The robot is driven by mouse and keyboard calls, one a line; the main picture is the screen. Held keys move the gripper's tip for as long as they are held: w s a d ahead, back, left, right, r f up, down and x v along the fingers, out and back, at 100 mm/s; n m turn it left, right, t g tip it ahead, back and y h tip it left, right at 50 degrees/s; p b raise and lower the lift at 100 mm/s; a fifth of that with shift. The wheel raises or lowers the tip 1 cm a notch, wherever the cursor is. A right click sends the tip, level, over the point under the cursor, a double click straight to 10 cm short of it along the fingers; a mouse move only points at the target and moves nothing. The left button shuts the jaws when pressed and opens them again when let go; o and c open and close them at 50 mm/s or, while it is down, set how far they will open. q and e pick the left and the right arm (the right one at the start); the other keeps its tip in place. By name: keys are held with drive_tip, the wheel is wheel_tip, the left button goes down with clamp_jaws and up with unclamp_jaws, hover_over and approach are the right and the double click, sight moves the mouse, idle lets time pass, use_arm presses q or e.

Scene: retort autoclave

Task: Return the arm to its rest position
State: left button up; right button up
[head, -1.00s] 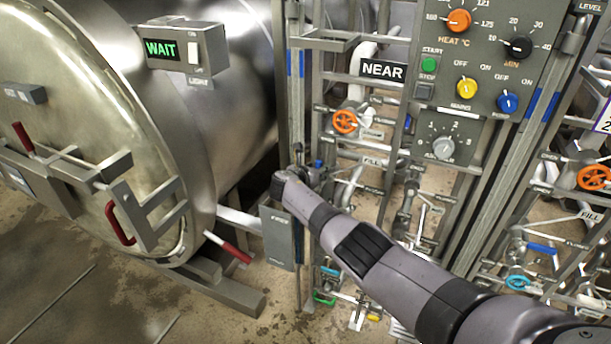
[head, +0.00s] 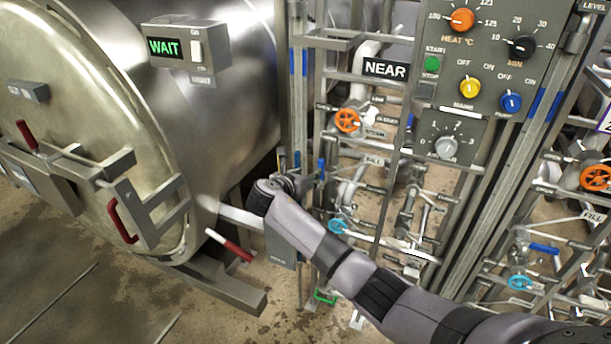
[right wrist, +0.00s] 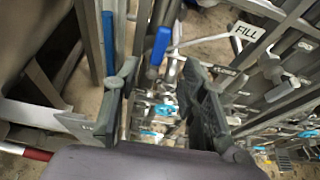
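My right arm (head: 375,290) reaches in from the lower right in the head view, across the front of the pipe frame. Its gripper (head: 290,183) is at the far end, mostly hidden behind my wrist, just right of the autoclave vessel. In the right wrist view, the two dark fingers of my right gripper (right wrist: 162,85) stand wide apart with nothing held between them. A blue lever (right wrist: 160,46) shows beyond the fingertips; I cannot tell the exact gap. My left arm and gripper are not in view.
A red-and-white lever (head: 229,245) sticks out near my wrist. Behind my arm are valves, an orange handwheel (head: 347,120) and a control panel (head: 490,75). Floor is open at lower left.

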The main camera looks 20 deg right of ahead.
idle(0.4)
drive_tip(key=s+a+f+m+g+y, duration=0.1)
drive_tip(key=s+f+m+y, duration=0.15)
drive_tip(key=s+f, duration=0.7)
drive_tip(key=s+a+f+m+g+y, duration=0.1)
drive_tip(key=s+a+f+m+y, duration=0.2)
drive_tip(key=f, duration=1.2)
drive_tip(key=s+f+m+g+y, duration=0.1)
drive_tip(key=s+f+m+g, duration=0.1)
drive_tip(key=s+f, duration=0.8)
drive_tip(key=s+a+f+m+g+y, duration=0.25)
drive_tip(key=s+f+m, duration=0.55)
drive_tip(key=s+f, duration=1)
drive_tip(key=s+f+m, duration=0.1)
drive_tip(key=s+m, duration=0.3)
drive_tip(key=s, duration=0.7)
drive_tip(key=s+a+f+m+g+y, duration=0.1)
drive_tip(key=s+m, duration=0.3)
drive_tip(key=s, duration=0.7)
drive_tip(key=shift+s+a+f+b, duration=0.25)
drive_tip(key=shift+s+f+b, duration=0.15)
drive_tip(key=shift+f, duration=0.4)
